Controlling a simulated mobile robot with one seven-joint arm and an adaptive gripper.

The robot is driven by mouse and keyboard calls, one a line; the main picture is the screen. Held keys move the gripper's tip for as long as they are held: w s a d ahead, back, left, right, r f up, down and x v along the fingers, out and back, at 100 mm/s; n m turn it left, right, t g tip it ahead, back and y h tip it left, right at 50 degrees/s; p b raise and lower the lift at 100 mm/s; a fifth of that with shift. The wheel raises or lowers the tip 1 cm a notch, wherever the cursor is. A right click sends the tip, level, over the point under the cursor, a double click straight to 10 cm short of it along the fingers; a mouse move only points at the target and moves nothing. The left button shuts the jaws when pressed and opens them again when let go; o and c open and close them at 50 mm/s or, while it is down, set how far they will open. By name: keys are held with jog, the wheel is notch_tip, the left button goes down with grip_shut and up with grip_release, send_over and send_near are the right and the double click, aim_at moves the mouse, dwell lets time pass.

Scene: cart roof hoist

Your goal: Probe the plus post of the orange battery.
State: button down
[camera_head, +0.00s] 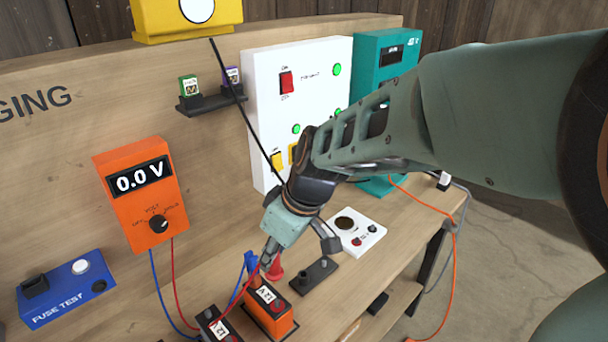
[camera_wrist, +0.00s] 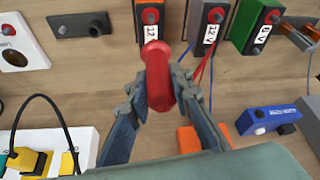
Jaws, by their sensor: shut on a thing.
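The orange battery (camera_head: 268,318) stands on the bench with a 12 V label on top. It also shows at the top of the wrist view (camera_wrist: 139,36), partly behind the red probe. A red post (camera_wrist: 150,15) shows at its far end there. My gripper (camera_head: 268,262) is shut on the red probe (camera_wrist: 158,75), which also shows in the head view (camera_head: 276,272). The probe leans toward the battery; I cannot tell whether its tip touches anything. A blue piece (camera_head: 250,262) sits beside the gripper. The orange meter (camera_head: 140,205) reads 0.0 V, with red and blue leads.
A dark block (camera_head: 316,274) and a white socket plate (camera_head: 356,232) are on the other side. A blue fuse tester (camera_head: 66,290) is at left.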

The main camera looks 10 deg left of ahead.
aim_at(277, 274)
jog(key=shift+f+b, duration=1.6)
jog(key=shift+f, duration=1.1)
jog(key=shift+f+b, duration=0.65)
jog(key=shift+b, duration=0.4)
jog(key=shift+s+d+f+b, duration=0.1)
jog(key=shift+s+f+b, duration=0.05)
jog(key=shift+f+b, duration=0.15)
dwell(2.4)
jog(key=shift+r, duration=0.1)
jog(key=shift+r+p, duration=2.1)
jog(key=shift+r, duration=1.55)
